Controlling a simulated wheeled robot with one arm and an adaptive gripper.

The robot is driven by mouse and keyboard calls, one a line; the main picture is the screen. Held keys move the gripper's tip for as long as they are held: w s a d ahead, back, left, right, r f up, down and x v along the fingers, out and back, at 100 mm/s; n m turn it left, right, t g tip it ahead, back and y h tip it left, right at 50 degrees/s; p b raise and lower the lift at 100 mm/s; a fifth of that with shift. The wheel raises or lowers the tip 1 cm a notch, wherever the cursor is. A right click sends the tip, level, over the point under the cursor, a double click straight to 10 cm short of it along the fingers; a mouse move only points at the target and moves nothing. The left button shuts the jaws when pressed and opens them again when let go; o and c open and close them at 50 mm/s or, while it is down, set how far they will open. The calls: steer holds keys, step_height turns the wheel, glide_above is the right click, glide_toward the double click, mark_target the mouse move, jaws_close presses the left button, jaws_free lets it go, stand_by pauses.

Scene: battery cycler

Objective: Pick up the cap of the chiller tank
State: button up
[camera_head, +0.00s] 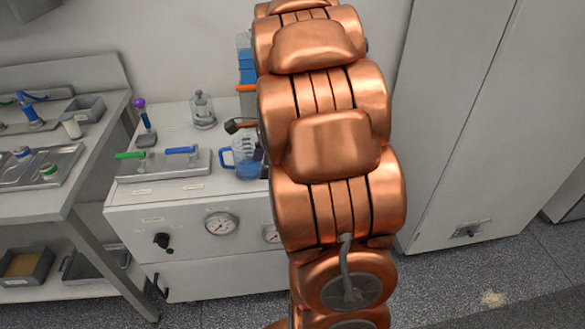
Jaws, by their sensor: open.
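My copper arm stands across the middle of the view and hides much of the bench behind it. My gripper does not show. A white cabinet (190,220) with gauges on its front stands left of my arm. A clear column with blue liquid (246,68) rises at its back, partly hidden by my arm. A dark round knob-like piece (231,126) shows in front of the column, at my arm's edge. I cannot tell which piece is the tank's cap; it may be hidden.
On the cabinet top are a jug of blue liquid (247,163), a glass jar (203,111), a purple-topped tool (142,118) and a tray with green and blue handles (163,164). A side bench (52,205) stands left, a tall cabinet (455,120) right. Floor at lower right is open.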

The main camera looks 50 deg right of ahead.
steer(key=w+d+f+m+t, duration=0.1)
steer(key=d+f+m, duration=0.2)
steer(key=d+m, duration=0.35)
steer(key=w+d+f+m+t, duration=0.1)
steer(key=w+d+f+m, duration=0.15)
steer(key=d, duration=0.75)
steer(key=shift+h, duration=0.4)
steer(key=shift+s+f+p+x, duration=0.1)
steer(key=shift+s+p+x, duration=0.1)
steer(key=shift+x, duration=0.95)
steer(key=shift+s+f+p+x, duration=0.1)
steer(key=shift+s+x, duration=0.1)
steer(key=shift+x, duration=0.9)
steer(key=shift+s+f+p+x, duration=0.1)
steer(key=shift+s+x, duration=0.05)
steer(key=shift+x, duration=1)
steer(key=shift+d, duration=0.2)
steer(key=shift+r, duration=0.1)
steer(key=shift+c, duration=0.4)
steer(key=c, duration=0.9)
steer(key=shift+r, duration=0.15)
steer(key=shift+c, duration=0.2)
